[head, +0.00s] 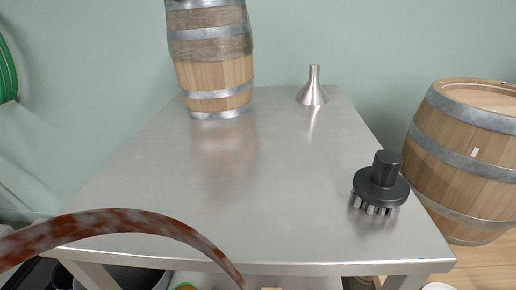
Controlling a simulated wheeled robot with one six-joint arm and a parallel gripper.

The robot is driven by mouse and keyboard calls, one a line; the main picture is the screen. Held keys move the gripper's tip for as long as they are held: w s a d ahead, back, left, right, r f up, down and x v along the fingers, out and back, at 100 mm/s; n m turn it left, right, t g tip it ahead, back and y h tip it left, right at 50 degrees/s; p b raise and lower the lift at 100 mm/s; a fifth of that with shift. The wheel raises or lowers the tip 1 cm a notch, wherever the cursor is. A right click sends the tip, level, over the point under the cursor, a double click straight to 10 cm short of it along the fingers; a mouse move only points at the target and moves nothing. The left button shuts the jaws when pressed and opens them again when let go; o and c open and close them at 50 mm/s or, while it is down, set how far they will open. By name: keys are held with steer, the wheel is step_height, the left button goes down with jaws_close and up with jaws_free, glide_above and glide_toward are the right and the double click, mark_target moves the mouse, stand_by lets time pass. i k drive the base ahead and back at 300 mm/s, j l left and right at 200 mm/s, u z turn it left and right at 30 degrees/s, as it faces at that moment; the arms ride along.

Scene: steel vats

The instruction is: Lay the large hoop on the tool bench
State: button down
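A rust-brown hoop (110,221), taken here as the large hoop, shows as a curved arc at the lower left. It is close to the camera and in front of the near edge of the tool bench (240,190), overlapping that edge in the picture. Most of the hoop is cut off by the frame, so what holds it is hidden. The bench has a bare steel top. My gripper is not in view.
A small barrel (215,70) stands at the bench's far left and a steel funnel (313,92) at its far right. A black brush (380,190) stands near the right edge. A larger barrel (462,160) stands beyond the right side. The bench's middle is clear.

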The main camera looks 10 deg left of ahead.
mark_target(221, 169)
steer(key=i, duration=1.1)
